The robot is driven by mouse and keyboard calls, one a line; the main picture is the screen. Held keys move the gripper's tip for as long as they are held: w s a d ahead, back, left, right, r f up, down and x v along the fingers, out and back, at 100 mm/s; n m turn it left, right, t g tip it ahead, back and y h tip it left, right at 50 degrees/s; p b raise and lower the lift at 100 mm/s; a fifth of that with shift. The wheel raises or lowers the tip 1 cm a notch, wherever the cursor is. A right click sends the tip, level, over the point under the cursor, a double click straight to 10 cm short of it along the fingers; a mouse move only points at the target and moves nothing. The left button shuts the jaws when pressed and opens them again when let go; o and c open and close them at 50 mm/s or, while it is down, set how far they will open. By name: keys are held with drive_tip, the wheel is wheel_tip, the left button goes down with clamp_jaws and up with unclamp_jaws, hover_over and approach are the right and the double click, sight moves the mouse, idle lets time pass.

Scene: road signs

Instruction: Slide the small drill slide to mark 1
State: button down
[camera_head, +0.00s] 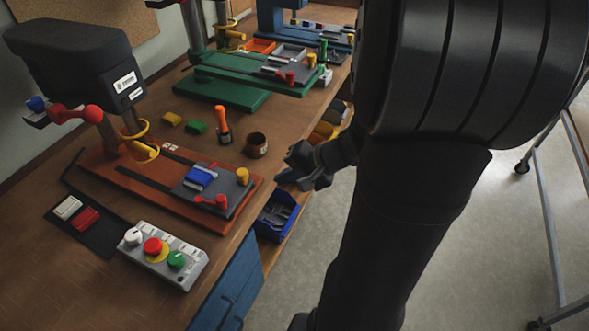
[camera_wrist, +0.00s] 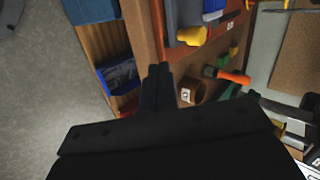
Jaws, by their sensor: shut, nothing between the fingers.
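Several drill presses stand on the bench; I cannot tell for sure which is the small drill. The nearest has a black head (camera_head: 75,62) and an orange-brown base (camera_head: 130,175). On that base sits a grey slide plate (camera_head: 222,192) with a blue block (camera_head: 200,178), a yellow knob (camera_head: 242,176) and a red handle (camera_head: 214,201). The yellow knob also shows in the wrist view (camera_wrist: 192,36). No mark number is readable. My gripper (camera_head: 290,168) is shut and empty beside the bench's front edge, right of the slide plate and apart from it. Its closed fingers show in the wrist view (camera_wrist: 158,72).
A control box (camera_head: 163,255) with knobs is at the front. A green drill base (camera_head: 225,90) lies farther back. A blue bin (camera_head: 277,215) sits below the bench edge.

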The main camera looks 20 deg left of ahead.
sight(210, 167)
drive_tip(key=a+f, duration=0.1)
drive_tip(key=a, duration=0.1)
drive_tip(key=a+f, duration=0.1)
drive_tip(key=s+a+f, duration=0.1)
drive_tip(key=a, duration=0.1)
drive_tip(key=shift+a, duration=1.05)
drive_tip(key=a, duration=1.6)
drive_tip(key=shift+a, duration=0.3)
drive_tip(key=shift+d, duration=0.1)
drive_tip(key=shift+d, duration=0.25)
drive_tip(key=d, duration=0.2)
drive_tip(key=d+r, duration=0.1)
drive_tip(key=d, duration=0.1)
drive_tip(key=shift+w+d, duration=0.1)
drive_tip(key=shift+w, duration=0.3)
drive_tip(key=s+v, duration=0.1)
drive_tip(key=v, duration=0.7)
drive_tip(key=shift+w+d+r, duration=0.2)
drive_tip(key=shift+w+d, duration=0.15)
drive_tip(key=shift+w, duration=0.15)
drive_tip(key=shift+a, duration=0.1)
